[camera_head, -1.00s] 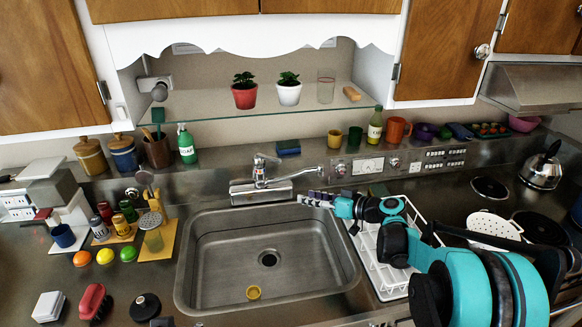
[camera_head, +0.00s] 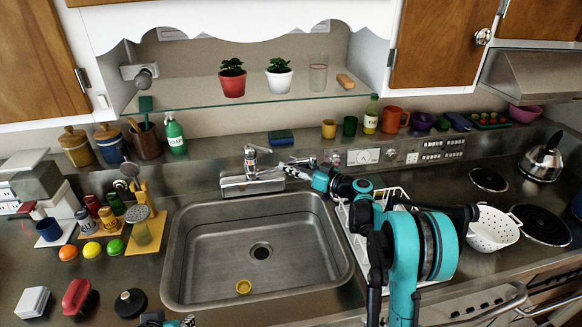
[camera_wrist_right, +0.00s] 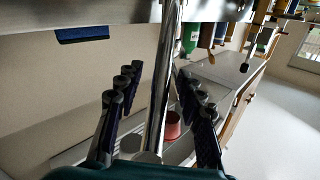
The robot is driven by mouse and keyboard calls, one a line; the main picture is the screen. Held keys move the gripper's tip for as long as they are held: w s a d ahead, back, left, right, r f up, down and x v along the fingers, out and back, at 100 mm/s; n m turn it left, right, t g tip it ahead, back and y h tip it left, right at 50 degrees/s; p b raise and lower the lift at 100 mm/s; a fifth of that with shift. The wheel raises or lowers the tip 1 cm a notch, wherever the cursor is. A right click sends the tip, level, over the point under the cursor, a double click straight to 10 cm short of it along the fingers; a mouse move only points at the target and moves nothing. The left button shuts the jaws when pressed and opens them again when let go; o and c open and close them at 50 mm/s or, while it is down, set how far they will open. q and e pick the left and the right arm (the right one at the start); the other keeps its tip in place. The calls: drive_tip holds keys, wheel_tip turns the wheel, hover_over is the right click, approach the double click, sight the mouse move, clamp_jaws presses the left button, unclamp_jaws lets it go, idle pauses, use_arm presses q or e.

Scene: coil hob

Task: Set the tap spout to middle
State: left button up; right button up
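The chrome tap (camera_head: 252,180) stands on the deck behind the sink (camera_head: 180,245). Its spout (camera_head: 307,161) points to the right, toward the sink's right side. My right gripper (camera_head: 292,171) is at the spout, reaching in from the right. In the right wrist view the chrome spout (camera_wrist_right: 165,75) runs between the two dark fingers of the gripper (camera_wrist_right: 163,95). The fingers are apart, with gaps beside the spout. Only a small part of my left gripper (camera_head: 188,321) shows at the bottom edge, and its fingers cannot be made out.
A white dish rack (camera_head: 345,222) stands right of the sink, under my right arm. A blue sponge (camera_head: 280,137) lies behind the tap. A soap bottle (camera_head: 175,136) stands left of it. A glass shelf (camera_head: 200,101) with plants hangs above.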

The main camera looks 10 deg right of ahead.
drive_tip(key=shift+a, duration=0.1)
clamp_jaws()
